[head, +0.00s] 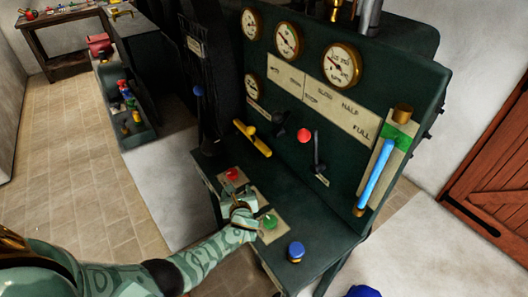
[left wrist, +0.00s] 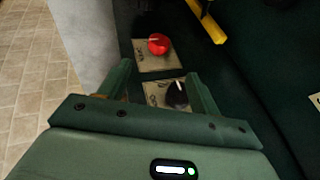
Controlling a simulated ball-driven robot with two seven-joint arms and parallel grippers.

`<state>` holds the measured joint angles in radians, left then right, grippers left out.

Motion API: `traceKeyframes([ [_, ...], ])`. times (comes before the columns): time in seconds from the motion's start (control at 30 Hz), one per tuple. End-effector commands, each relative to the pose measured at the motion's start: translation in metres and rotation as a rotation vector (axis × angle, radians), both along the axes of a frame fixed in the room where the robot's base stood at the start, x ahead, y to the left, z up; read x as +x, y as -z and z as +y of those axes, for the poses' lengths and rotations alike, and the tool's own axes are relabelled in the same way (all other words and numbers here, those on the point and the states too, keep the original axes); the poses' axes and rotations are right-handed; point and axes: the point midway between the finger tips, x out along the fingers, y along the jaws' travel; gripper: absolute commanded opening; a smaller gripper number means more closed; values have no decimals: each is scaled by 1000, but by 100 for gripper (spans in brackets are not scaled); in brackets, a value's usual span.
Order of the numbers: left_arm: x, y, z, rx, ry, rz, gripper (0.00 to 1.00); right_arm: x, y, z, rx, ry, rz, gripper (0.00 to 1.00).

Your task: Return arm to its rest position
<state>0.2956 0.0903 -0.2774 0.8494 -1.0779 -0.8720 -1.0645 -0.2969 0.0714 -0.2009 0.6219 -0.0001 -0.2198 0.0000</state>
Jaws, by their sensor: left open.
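My left arm reaches in from the lower left in the head view. My left gripper (head: 236,192) is low over the sloping dark green desk of the control panel (head: 210,170), beside a red knob (head: 232,174) and a green knob (head: 269,222). In the left wrist view the gripper (left wrist: 162,80) is open, with its two fingers apart. A dark knob (left wrist: 178,95) on a pale plate shows between the fingers, near the right one; I cannot tell whether they touch. The red knob (left wrist: 158,44) lies just beyond the fingertips. My right gripper is not in view.
A blue knob (head: 295,251) stands near the desk's front edge. Levers, including a yellow-handled one (head: 252,138), and a blue gauge tube (head: 377,174) project from the upright panel. A workbench (head: 70,40) stands far left. Tiled floor (head: 80,150) at left is clear.

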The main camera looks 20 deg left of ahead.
Motion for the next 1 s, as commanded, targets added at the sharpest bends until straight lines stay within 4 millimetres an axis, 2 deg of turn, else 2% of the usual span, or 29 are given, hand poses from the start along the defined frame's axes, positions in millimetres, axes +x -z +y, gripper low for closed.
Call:
traceKeyframes([
  [0.17, -2, 0, 0, -11, -8, -7, 63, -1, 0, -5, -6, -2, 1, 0],
  [0.27, -13, -4, -2, -88, -65, -60, 63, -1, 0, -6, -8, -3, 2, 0],
  [0.37, -41, -13, -4, -266, -198, -173, 63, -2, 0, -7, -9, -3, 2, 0],
  [0.5, -102, -39, -8, -619, -463, -369, 63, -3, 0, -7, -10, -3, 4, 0],
  [0.6, -140, -60, -12, -828, -621, -473, 63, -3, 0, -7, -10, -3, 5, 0],
  [0.8, -191, -98, -20, -1101, -820, -585, 63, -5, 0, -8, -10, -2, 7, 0],
  [1.0, -226, -131, -29, -1286, -949, -643, 63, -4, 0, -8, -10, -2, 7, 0],
])
